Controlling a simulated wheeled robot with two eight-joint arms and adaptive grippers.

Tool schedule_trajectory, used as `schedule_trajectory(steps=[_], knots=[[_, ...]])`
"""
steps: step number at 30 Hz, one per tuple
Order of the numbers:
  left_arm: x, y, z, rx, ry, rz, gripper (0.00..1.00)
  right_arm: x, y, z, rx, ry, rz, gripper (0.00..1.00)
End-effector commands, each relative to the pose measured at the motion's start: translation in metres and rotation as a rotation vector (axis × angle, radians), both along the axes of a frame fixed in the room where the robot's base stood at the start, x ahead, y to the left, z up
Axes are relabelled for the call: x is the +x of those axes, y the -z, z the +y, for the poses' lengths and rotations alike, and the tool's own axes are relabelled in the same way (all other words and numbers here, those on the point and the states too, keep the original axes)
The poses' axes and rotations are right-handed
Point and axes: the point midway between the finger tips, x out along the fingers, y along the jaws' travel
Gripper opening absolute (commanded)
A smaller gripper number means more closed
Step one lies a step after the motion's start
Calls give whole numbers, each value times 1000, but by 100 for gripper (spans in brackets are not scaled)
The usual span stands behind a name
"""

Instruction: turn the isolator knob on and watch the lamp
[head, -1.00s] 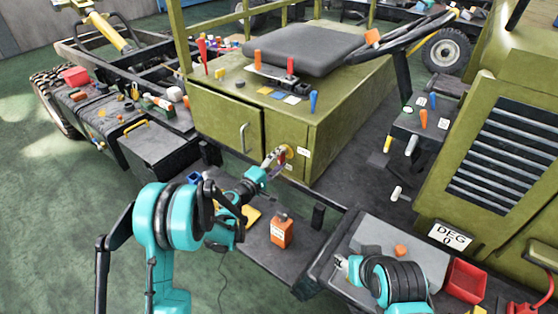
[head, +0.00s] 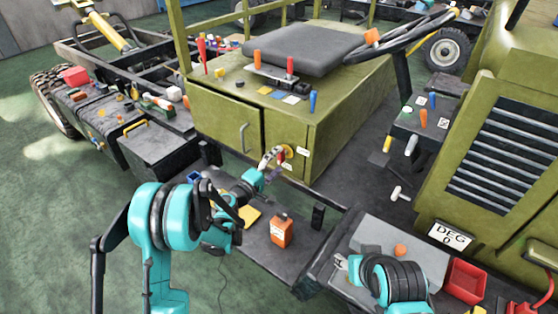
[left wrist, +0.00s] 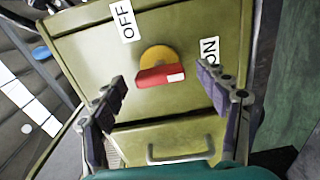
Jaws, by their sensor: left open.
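The isolator knob (left wrist: 158,77) is a red bar on a yellow disc on the olive box, its white mark at the right end in the left wrist view, on the ON label's side. The OFF label (left wrist: 125,20) is upper left and the ON label (left wrist: 209,52) right. In the head view the knob (head: 285,153) is partly hidden. My left gripper (left wrist: 163,92) is open, its fingers apart on either side of the knob, not touching it. My right gripper (head: 341,264) is small and partly hidden by its arm. I cannot tell which thing is the lamp.
A door handle (left wrist: 180,152) sits near the knob. An orange bottle (head: 282,231) stands on the dark ledge below the box. A grey case (head: 385,237) with an orange object and a red bin (head: 465,281) are at the lower right.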

Motion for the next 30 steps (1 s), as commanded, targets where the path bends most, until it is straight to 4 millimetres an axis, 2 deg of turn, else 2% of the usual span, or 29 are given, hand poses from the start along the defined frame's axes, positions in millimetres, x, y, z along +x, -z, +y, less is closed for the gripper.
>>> schedule_trajectory(steps=[9, 15, 20, 30], knots=[[-55, 0, 41, 0, -4, 0, 74, 0, 0, 0, 0, 0, 0, 47], [-79, 0, 58, 1, -2, -1, 74, 0, 0, 0, 0, 0, 0, 47], [-86, 0, 62, 1, -1, -1, 74, 0, 0, 0, 0, 0, 0, 47], [-86, 0, 62, 1, 0, -1, 74, 0, 0, 0, 0, 0, 0, 47]])
